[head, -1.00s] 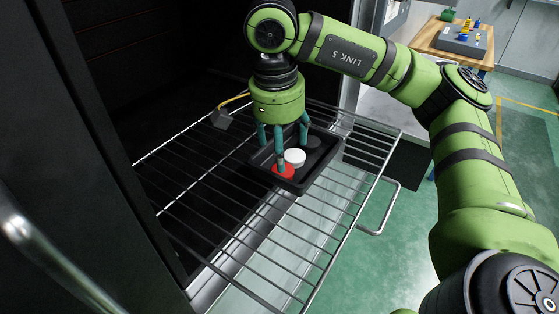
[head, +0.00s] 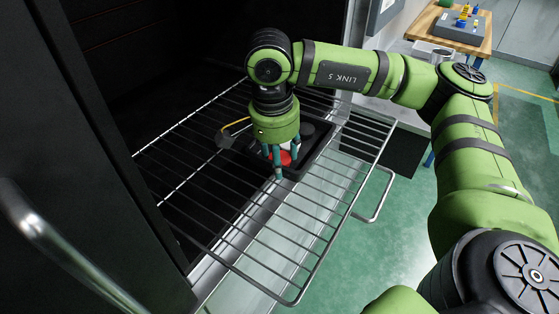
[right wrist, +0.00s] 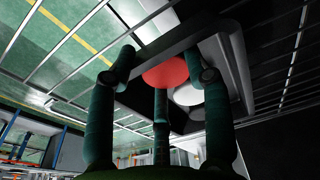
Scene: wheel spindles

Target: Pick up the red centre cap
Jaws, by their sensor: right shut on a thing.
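The red centre cap (head: 285,158) is at the near end of a black tray (head: 318,152) on the wire rack. My right gripper (head: 280,165) points down over the tray, its fingers closed in around the red cap. In the right wrist view the red cap (right wrist: 165,72) sits between the fingers (right wrist: 160,85). A white cap (right wrist: 188,95) lies beside it in that view and is mostly hidden behind the fingers in the head view. I cannot tell whether the red cap has left the tray floor. My left gripper is not in view.
The wire rack (head: 245,235) sticks out from a dark cabinet, with its near part bare. A grey piece with a yellow cable (head: 226,138) lies left of the tray. A wooden table (head: 437,30) with a grey block stands at the back right.

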